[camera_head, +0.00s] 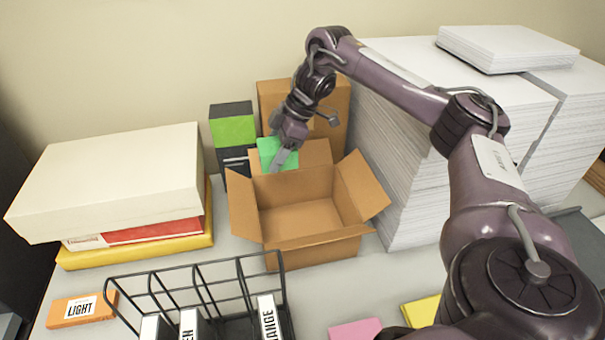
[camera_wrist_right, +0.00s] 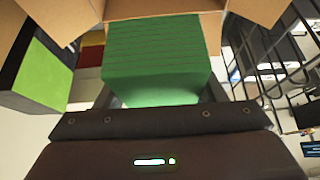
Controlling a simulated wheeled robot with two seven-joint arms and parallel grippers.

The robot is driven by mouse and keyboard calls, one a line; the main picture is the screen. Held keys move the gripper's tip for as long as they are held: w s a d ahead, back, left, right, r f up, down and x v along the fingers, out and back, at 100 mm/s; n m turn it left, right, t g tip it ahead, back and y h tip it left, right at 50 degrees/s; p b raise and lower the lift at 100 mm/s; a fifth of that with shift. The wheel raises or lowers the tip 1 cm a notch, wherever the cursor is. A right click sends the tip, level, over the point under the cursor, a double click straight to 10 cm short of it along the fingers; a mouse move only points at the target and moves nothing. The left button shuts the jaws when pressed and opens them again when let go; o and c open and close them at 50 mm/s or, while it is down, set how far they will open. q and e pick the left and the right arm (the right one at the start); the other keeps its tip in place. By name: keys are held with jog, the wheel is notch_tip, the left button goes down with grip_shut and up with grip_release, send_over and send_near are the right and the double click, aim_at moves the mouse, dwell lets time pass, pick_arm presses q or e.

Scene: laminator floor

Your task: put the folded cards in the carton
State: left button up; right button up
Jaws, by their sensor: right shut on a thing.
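My right gripper (camera_head: 285,158) is shut on a green stack of folded cards (camera_head: 268,150). It holds them over the back left part of the open carton (camera_head: 312,243), near the raised rear flap. In the right wrist view the green cards (camera_wrist_right: 158,60) fill the space between the fingers, with the carton's flaps (camera_wrist_right: 225,30) beyond them. The carton is brown, with its flaps spread and its visible inside empty. Part of the cards is hidden behind the gripper in the head view. My left gripper is not in view.
A black wire rack (camera_head: 205,300) with labelled cards stands in front of the carton. Boxes (camera_head: 115,185) are stacked at left, beside a green and black box (camera_head: 233,128). Tall paper stacks (camera_head: 400,150) stand close on the right. An orange LIGHT card (camera_head: 82,310) and pink card (camera_head: 355,330) lie in front.

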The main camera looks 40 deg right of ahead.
jog(key=shift+s+a+f+b, duration=0.15)
jog(key=shift+f+b, duration=0.25)
jog(key=shift+f, duration=0.05)
jog(key=shift+s+a+f+b, duration=0.15)
jog(key=shift+s+b, duration=0.05)
jog(key=shift+b, duration=0.15)
notch_tip(320, 180, down, 6)
jog(key=b, duration=0.8)
send_over(275, 237)
jog(key=s+d, duration=0.1)
jog(key=d, duration=0.1)
jog(key=f, duration=1.6)
jog(key=shift+a, duration=0.25)
notch_tip(275, 237, down, 4)
jog(key=shift+f+p, duration=0.1)
jog(key=shift+p, duration=0.45)
jog(key=shift+f, duration=0.4)
jog(key=shift+f, duration=0.1)
